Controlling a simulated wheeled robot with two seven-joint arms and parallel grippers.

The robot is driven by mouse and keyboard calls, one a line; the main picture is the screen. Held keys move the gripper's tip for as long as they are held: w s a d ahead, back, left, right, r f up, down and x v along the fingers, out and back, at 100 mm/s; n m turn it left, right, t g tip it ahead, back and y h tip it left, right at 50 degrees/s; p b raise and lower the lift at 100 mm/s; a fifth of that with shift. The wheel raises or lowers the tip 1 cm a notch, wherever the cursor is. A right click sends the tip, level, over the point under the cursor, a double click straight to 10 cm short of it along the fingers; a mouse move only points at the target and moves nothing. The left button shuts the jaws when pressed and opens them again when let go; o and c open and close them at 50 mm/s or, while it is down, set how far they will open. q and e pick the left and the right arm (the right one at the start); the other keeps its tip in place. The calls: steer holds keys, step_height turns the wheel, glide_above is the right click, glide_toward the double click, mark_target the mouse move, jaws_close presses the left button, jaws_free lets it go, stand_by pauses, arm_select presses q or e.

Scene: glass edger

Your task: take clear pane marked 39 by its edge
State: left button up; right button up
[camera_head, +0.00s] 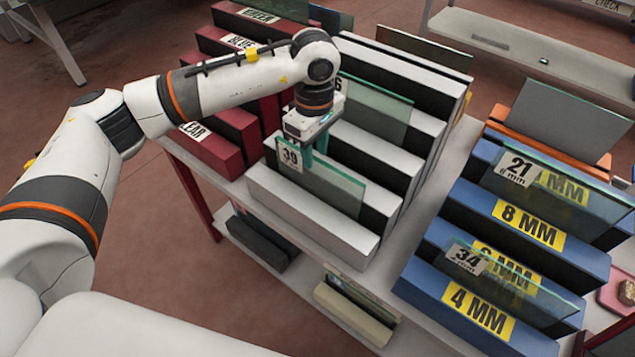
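The clear pane marked 39 (335,187) stands upright in a slot of the white rack (310,217), near its front. Its white label is at the pane's upper left corner. My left gripper (315,148) points down at the pane's top edge, just right of the label. One teal finger shows on the near side of the glass and the other toward the far side. I cannot tell whether the fingers press on the glass or stand a little apart from it. My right gripper is not in view.
Another pane (385,108) stands farther back in the white rack, its label partly hidden by my arm. Red racks (212,150) stand to the left. Blue racks (480,300) on the right hold panes marked 21 (570,195) and 34 (515,280). Beige and dark holders sit on the lower shelf.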

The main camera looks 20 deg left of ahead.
mark_target(318, 159)
arm_select(q)
steer(key=shift+w+d+f+p, duration=0.15)
steer(key=shift+f+p, duration=0.15)
steer(key=shift+f, duration=1.2)
steer(key=shift+d+f+p, duration=0.1)
steer(key=shift+f+p, duration=0.2)
steer(key=shift+f, duration=1.2)
jaws_close()
steer(key=shift+r, duration=0.15)
